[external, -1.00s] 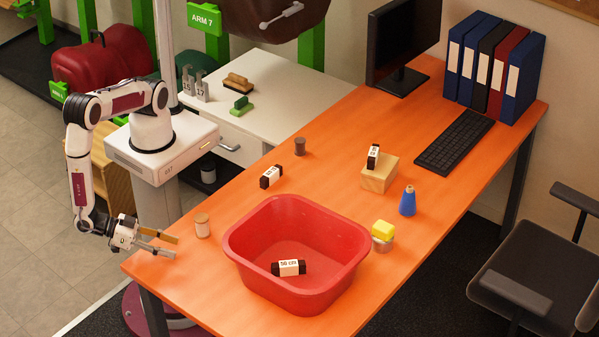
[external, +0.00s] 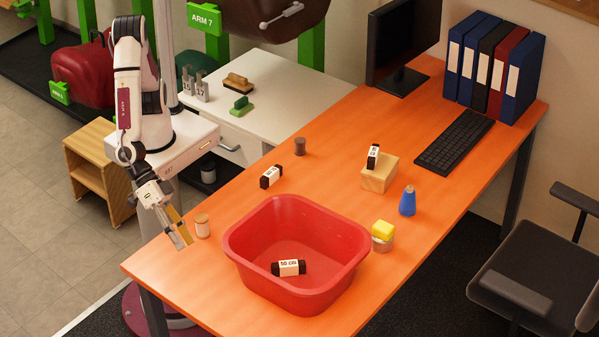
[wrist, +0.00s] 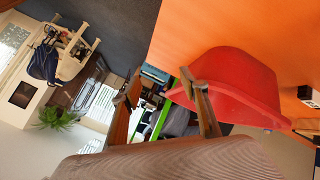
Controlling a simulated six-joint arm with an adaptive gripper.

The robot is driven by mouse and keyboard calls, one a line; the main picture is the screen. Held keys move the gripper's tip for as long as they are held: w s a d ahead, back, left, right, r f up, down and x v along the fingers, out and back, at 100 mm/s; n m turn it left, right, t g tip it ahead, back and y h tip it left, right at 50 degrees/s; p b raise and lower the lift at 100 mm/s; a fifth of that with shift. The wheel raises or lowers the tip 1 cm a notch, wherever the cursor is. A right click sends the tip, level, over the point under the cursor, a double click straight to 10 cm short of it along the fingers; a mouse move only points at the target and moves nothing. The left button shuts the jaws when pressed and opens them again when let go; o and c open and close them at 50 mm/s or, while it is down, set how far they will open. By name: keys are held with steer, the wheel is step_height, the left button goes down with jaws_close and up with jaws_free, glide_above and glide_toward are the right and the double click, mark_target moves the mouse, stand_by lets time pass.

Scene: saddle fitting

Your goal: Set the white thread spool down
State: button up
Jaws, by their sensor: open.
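The white thread spool (external: 202,230), pale with a wooden-looking top, stands upright on the orange table (external: 235,195) near its left edge, left of the red tub. My gripper (external: 184,240) is at the table's left edge, just left of the spool in the external view, with its fingers pointing down and to the right. It is open and I see nothing between the fingers. In the wrist view, the two fingers (wrist: 165,98) are apart with the red tub (wrist: 240,85) beyond them. I cannot make out the spool in the wrist view.
The red tub (external: 252,242) holds a labelled black-ended roll (external: 288,268). Another roll (external: 271,177), a dark spool (external: 300,146), a wooden block (external: 379,176), a blue bottle (external: 407,201) and a yellow sponge (external: 382,230) stand around it. The front left table corner is clear.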

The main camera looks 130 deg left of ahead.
steer(key=s+a+r+m+g+h, duration=0.1)
steer(key=s+a+r+m+h, duration=0.15)
steer(key=a+r, duration=0.4)
steer(key=s+a+r+m+g+h, duration=0.1)
steer(key=s+a+r+m, duration=0.2)
steer(key=r, duration=0.6)
steer(key=s+a+m+g+y, duration=0.1)
steer(key=s+a+y, duration=0.3)
steer(key=s+a, duration=1.6)
steer(key=a+g, duration=0.1)
steer(key=a, duration=0.2)
steer(key=shift+s+a+f+m+y, duration=0.15)
steer(key=shift+s+a+m+y, duration=0.1)
steer(key=shift+m+y, duration=0.1)
